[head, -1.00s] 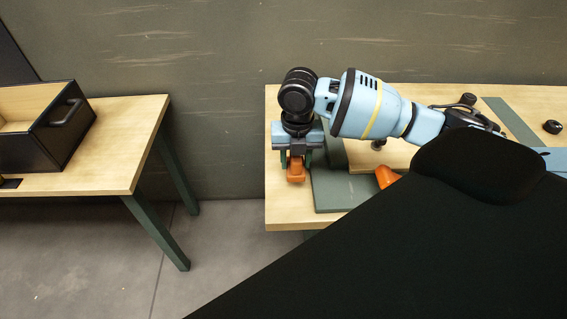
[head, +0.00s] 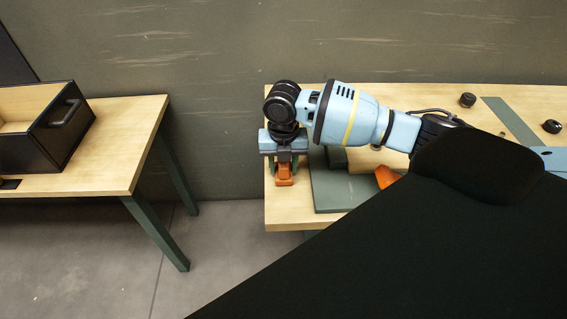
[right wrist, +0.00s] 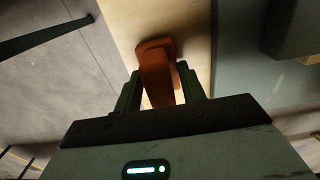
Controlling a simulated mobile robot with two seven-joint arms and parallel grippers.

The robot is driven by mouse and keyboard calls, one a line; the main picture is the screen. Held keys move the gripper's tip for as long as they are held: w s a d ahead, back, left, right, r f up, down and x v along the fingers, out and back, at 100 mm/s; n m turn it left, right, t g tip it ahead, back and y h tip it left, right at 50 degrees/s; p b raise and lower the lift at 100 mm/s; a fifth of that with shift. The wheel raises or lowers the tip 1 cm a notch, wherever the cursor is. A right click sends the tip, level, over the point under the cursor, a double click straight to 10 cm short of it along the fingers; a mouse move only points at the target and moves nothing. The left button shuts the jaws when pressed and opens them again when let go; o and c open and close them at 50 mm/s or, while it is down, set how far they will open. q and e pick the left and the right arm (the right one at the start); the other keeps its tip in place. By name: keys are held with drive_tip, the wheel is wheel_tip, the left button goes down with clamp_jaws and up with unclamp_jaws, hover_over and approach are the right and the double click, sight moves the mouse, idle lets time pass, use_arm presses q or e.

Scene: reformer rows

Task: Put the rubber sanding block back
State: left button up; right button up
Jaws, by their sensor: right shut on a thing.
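An orange-brown block (head: 285,179), which looks like the rubber sanding block, is held between the green fingers of my right gripper (head: 285,162). The gripper is shut on it and points down at the left end of the right-hand workbench (head: 285,217). In the right wrist view the block (right wrist: 156,66) sticks out beyond the fingers (right wrist: 160,85), over the pale wood strip. I cannot tell whether it touches the wood. My left gripper is not in view.
A grey-green mat (head: 340,192) lies just right of the block, with an orange item (head: 386,175) partly hidden beside it. Black knob-like items (head: 551,126) stand farther right. A left-hand table (head: 125,150) bears a black-fronted drawer box (head: 62,128), across a floor gap.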

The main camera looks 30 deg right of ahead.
drive_tip(key=shift+f, duration=0.15)
drive_tip(key=o, duration=1)
drive_tip(key=shift+o, duration=0.2)
wheel_tip(320, 180, up, 12)
drive_tip(key=shift+r+p, duration=0.15)
drive_tip(key=shift+p, duration=0.15)
